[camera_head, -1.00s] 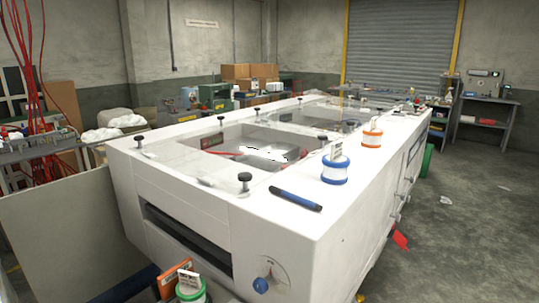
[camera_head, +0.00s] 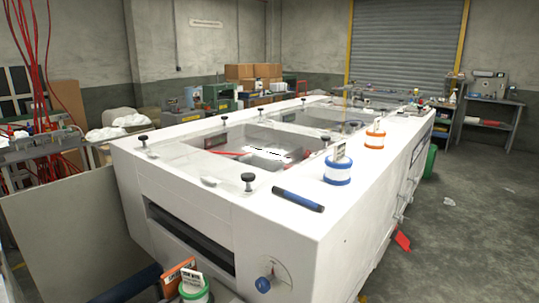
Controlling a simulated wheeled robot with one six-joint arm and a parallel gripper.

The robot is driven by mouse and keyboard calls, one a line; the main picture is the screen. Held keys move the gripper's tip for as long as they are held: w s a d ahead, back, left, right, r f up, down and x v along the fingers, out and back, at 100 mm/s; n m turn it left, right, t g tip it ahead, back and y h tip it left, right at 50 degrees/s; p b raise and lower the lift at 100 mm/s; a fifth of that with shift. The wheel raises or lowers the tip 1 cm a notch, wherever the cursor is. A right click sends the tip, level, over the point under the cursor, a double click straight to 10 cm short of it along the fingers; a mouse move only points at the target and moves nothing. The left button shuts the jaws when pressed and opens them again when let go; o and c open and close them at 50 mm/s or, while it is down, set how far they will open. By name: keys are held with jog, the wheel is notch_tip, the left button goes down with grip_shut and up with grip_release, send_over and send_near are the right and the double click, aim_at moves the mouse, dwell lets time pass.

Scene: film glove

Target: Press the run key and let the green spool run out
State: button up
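A green spool (camera_head: 196,292) with a white winding and a small tag shows at the bottom edge, in front of the white machine (camera_head: 290,225); its lower part is cut off. A blue spool (camera_head: 338,170) and an orange spool (camera_head: 374,138) stand on the machine's top at the right, each with a tag. A blue knob (camera_head: 263,284) with a dial sits on the machine's front face. I cannot make out a run key. My gripper is not in view.
A dark blue pen-like tool (camera_head: 298,200) lies on the machine's top near its front edge. Black knobs (camera_head: 248,181) stick up around the clear covers. Red cables (camera_head: 38,80) hang at the left. The floor at the right (camera_head: 470,240) is mostly clear.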

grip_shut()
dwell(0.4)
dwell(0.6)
